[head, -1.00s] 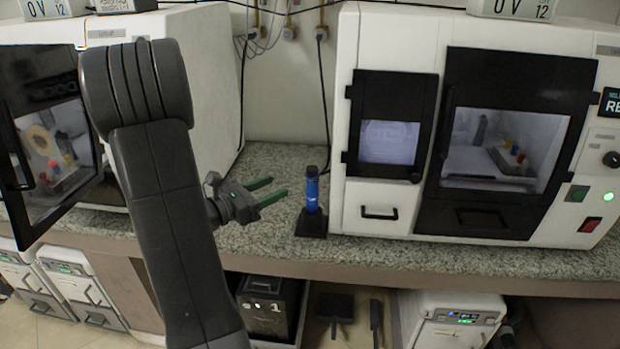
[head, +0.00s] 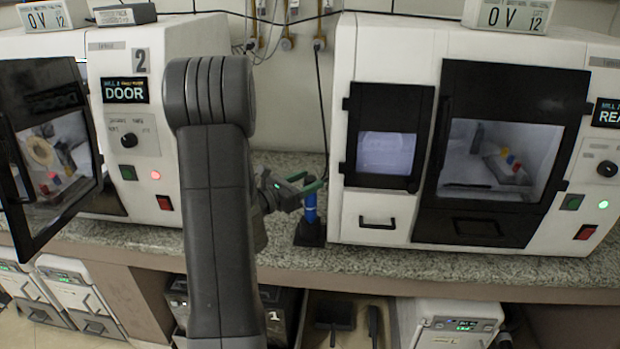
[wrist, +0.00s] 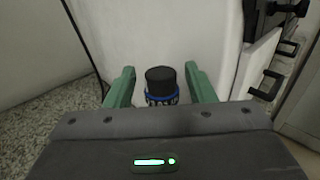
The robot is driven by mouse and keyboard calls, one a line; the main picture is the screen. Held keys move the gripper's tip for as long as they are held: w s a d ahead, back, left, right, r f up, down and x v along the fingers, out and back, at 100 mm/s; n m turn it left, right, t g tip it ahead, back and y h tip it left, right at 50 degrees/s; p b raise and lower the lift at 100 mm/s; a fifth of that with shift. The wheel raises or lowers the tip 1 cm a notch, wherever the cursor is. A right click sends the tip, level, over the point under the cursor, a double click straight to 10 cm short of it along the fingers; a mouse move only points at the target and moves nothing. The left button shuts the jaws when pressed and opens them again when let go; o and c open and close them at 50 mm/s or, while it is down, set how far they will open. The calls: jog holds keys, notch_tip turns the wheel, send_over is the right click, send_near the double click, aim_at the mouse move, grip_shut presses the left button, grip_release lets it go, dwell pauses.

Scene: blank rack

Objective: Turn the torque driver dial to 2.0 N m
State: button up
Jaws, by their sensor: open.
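The torque driver (head: 310,205) is blue and stands upright in a black stand (head: 310,232) on the counter, just left of the right-hand machine. In the wrist view its black top and blue dial ring with pale markings (wrist: 162,97) show between my green fingers; the markings are too small to read. My gripper (head: 318,184) is open, with its fingers at the height of the driver's top. In the wrist view the fingers (wrist: 163,88) stand on either side of the driver, with a gap visible on each side. The driver's lower part is hidden there.
The white machine (head: 385,235) is close on the right of the driver. Another machine (head: 120,60) on the left has its dark door (head: 50,150) swung open. A cable (head: 325,90) hangs behind the driver. The granite counter (head: 430,262) is clear in front.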

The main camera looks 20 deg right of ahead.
jog(key=shift+w+d, duration=0.15)
jog(key=shift+d, duration=0.5)
jog(key=c, duration=1)
jog(key=shift+o, duration=0.2)
jog(key=shift+g, duration=0.3)
jog(key=shift+w+m+g, duration=0.1)
jog(key=shift+m+g, duration=0.6)
jog(key=shift+m+g+h, duration=0.3)
jog(key=shift+m+g, duration=0.4)
jog(key=shift+g, duration=0.4)
